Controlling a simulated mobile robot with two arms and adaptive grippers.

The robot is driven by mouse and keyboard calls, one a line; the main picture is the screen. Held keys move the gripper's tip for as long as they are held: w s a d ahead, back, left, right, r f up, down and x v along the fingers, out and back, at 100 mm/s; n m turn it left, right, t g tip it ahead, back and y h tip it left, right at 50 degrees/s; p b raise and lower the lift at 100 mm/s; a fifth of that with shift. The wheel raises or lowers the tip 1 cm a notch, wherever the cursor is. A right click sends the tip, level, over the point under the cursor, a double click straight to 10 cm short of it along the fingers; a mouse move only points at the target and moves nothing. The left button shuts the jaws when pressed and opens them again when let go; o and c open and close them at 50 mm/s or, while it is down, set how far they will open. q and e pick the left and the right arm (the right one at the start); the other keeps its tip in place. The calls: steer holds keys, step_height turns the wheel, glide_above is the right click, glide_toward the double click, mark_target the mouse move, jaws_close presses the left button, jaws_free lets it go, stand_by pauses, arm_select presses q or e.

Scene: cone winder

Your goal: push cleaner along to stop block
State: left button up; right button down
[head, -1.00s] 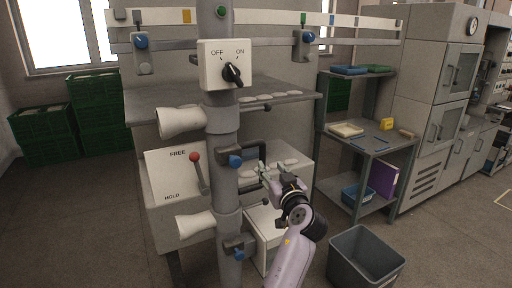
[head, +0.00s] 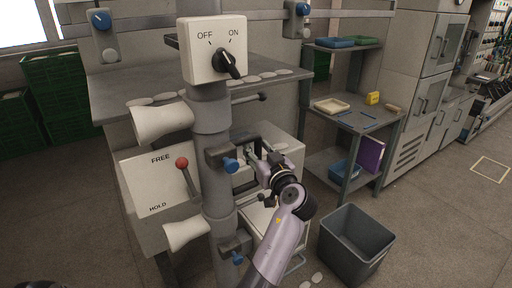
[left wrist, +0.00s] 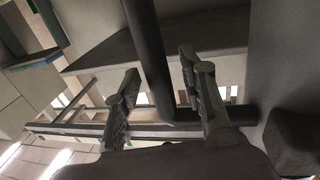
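I cannot tell for sure which part is the cleaner, and no stop block is clearly identifiable. A dark bent bar (head: 262,138) stands out behind the grey column, near a bracket with a blue knob (head: 231,165). My left gripper (head: 249,154) is at this bar, its fingertips partly hidden. In the left wrist view the two fingers (left wrist: 162,98) are spread apart. A dark rod (left wrist: 150,55) runs down between them in the picture and meets a crosswise dark bar (left wrist: 240,114). I see no clear contact with either finger.
The grey column (head: 210,150) carries an OFF/ON switch box (head: 205,65) and white cones (head: 160,122). Beside it is a FREE/HOLD panel with a red-knobbed lever (head: 182,163). A grey bin (head: 355,243) and a shelf rack (head: 350,122) stand right. Floor beyond the bin is open.

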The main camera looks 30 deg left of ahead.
arm_select(q)
steer(key=shift+d, duration=0.1)
steer(key=shift+c, duration=0.5)
jaws_close()
